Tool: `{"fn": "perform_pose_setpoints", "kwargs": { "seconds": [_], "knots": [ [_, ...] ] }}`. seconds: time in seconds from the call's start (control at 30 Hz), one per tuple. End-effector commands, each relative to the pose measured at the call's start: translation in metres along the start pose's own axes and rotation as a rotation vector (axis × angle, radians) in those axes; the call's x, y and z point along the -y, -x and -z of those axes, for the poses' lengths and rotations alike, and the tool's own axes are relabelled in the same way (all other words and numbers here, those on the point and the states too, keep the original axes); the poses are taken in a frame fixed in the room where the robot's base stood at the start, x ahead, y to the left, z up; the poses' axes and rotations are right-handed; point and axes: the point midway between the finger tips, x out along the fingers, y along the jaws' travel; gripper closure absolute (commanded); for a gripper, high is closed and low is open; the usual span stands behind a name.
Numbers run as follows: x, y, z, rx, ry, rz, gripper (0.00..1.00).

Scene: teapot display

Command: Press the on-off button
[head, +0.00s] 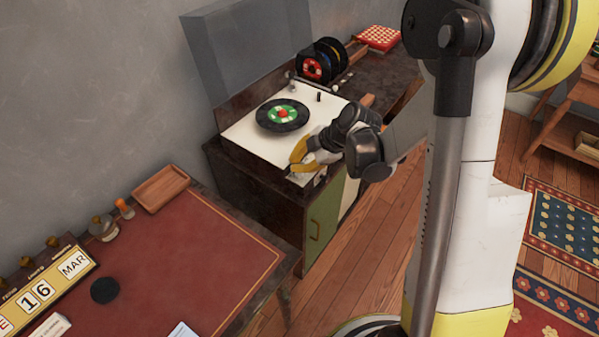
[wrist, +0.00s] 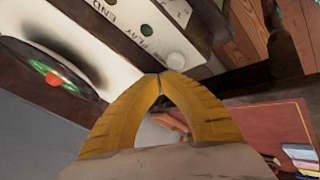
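The record player (head: 247,140) is a white-topped deck on a dark cabinet, with a black record (head: 283,115) on it. Its panel (wrist: 112,38) carries the words PLAY and END in the wrist view. A small black dot (wrist: 146,30) and a round pale button (wrist: 175,61) sit near these words. No on-off label is readable. My gripper (head: 293,168) is at the deck's near front corner. Its yellow fingertips (wrist: 160,76) meet with nothing between them, just beside the round button. I cannot tell whether they touch it.
A red-topped desk (head: 215,250) stands in front at the left, with a wooden tray (head: 161,188) and a calendar (head: 45,290) on it. A record rack (head: 318,65) stands behind the deck. Wooden floor (head: 345,245) is open right of the cabinet.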

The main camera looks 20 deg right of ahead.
Motion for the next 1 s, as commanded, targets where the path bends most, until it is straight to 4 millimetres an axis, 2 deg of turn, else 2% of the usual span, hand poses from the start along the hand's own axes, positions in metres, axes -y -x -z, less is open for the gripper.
{"fn": "perform_pose_setpoints", "kwargs": {
  "seconds": [0.6,1.0],
  "knots": [
    [-0.026,0.048,0.026,0.000,0.000,0.000,1.00],
    [-0.025,0.047,0.025,0.000,0.000,0.000,1.00]
  ]
}}
